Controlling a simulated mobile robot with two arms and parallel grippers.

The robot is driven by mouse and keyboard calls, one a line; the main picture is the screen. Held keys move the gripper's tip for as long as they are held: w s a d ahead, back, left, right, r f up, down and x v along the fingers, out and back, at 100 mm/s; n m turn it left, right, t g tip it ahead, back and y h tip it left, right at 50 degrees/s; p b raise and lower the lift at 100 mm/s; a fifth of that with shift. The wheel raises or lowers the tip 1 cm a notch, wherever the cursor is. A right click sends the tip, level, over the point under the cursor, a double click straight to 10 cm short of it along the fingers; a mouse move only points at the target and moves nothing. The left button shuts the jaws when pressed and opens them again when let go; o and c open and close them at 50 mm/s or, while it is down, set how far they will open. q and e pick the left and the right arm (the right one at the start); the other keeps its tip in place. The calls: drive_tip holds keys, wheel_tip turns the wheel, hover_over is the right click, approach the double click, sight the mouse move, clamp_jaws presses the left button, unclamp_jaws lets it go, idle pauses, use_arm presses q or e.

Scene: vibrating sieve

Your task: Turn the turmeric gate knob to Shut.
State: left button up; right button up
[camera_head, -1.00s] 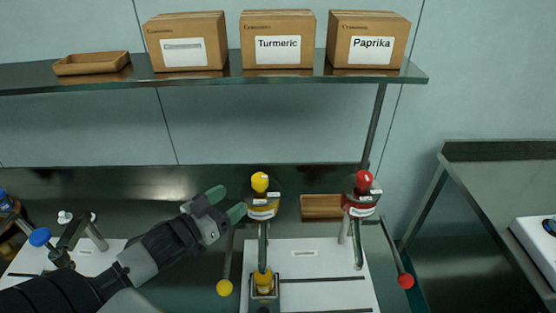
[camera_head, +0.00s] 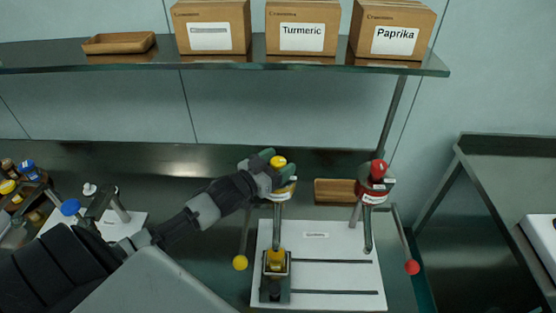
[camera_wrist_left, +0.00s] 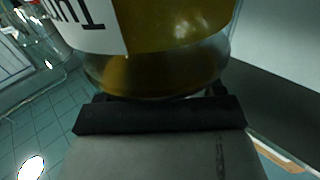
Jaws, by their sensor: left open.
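The turmeric dispenser (camera_head: 284,192) is a small yellow hopper on a stand, with a yellow knob (camera_head: 278,162) on top. A yellow ball (camera_head: 240,262) ends a rod at its left. My left gripper (camera_head: 274,166) is open at the hopper's top, close beside the yellow knob and partly covering the hopper. I cannot tell whether a finger touches it. In the left wrist view, the yellow container (camera_wrist_left: 165,65) fills the upper middle, with its white label (camera_wrist_left: 85,25) upside down. No Shut mark is readable. My right gripper is out of view.
The paprika dispenser (camera_head: 374,184), with a red top and a red ball (camera_head: 412,267), stands close at the right. A white board (camera_head: 330,275) lies below. A shelf (camera_head: 230,62) with boxes (camera_head: 301,28) runs above. A wooden tray (camera_head: 333,191) lies behind.

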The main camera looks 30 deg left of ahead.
use_arm(q)
drive_tip(key=c, duration=0.9)
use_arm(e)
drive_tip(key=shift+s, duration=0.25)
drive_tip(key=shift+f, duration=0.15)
